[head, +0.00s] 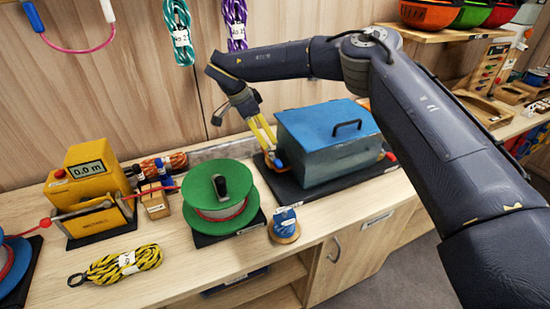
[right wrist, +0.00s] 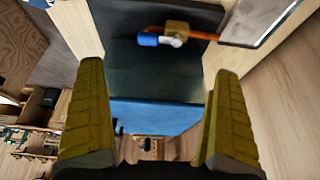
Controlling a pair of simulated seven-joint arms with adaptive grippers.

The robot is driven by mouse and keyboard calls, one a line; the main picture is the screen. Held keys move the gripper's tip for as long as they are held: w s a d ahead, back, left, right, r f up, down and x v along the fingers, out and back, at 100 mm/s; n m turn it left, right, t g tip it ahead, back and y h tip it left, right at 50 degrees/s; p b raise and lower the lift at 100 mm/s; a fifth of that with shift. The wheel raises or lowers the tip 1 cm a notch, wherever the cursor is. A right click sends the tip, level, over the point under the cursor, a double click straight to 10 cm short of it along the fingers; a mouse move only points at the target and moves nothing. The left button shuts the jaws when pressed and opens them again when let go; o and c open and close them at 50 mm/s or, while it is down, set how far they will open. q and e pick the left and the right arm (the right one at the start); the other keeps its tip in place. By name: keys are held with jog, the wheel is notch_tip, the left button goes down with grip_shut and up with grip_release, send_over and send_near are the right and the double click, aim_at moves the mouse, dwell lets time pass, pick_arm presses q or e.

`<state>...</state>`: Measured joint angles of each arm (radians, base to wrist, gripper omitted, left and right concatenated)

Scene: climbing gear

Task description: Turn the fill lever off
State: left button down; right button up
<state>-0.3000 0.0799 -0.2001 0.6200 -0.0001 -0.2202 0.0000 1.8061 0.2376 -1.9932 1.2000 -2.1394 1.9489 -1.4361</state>
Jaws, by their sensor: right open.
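The fill lever looks like the short blue handle (right wrist: 147,39) on a brass valve (right wrist: 176,32) with a copper pipe, at the top of the right wrist view. It points left from the valve there. In the head view the valve sits low at the left end of the grey tank (head: 335,160) with a blue lid (head: 310,122), largely hidden by my fingers. My right gripper (head: 265,133) points down beside that end; its yellow fingers are wide apart in the right wrist view (right wrist: 160,75), with nothing between them. My left gripper is out of view.
The tank stands on a dark mat (head: 290,188). A green spool (head: 219,190) and a small blue spool (head: 285,224) stand in front and left. A yellow meter (head: 88,185) and a yellow-black rope coil (head: 122,264) are farther left. A wooden wall is close behind.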

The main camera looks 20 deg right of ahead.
aim_at(275, 158)
jog(key=x, duration=1.2)
jog(key=shift+f, duration=0.3)
jog(key=c, duration=1.6)
jog(key=shift+d+r, duration=0.1)
jog(key=shift+d, duration=0.05)
jog(key=shift+c, duration=0.8)
